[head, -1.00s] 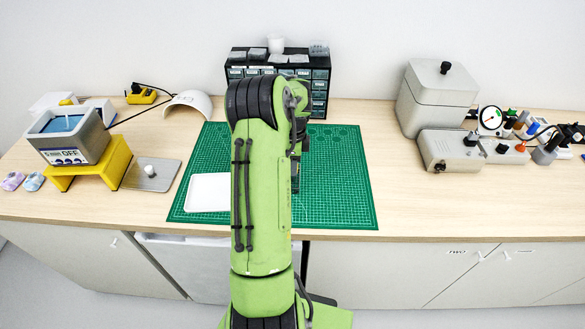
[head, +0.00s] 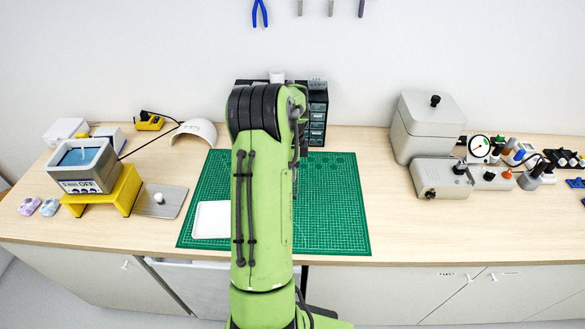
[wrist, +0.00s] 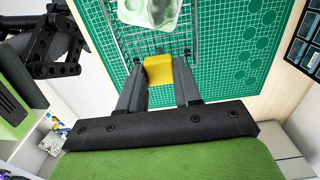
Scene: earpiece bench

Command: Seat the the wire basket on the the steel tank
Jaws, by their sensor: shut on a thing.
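The steel tank (head: 107,174) is an open grey box with blue liquid inside and a label on its front. It stands on a yellow stand (head: 128,190) at the left of the bench in the head view. The wire basket (wrist: 194,35) shows at the top of the wrist view, with a yellow grip (wrist: 158,66) and a pale greenish, translucent piece (wrist: 150,12) in it. My gripper (wrist: 160,80) is shut on the yellow grip, with the basket over the green mat. My arm hides the gripper and basket in the head view.
A white tray (head: 211,220) lies on the green cutting mat (head: 335,215). A drawer cabinet (head: 318,112) stands behind my arm. Grey boxes (head: 428,130) and tools crowd the right. The mat's right part is clear.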

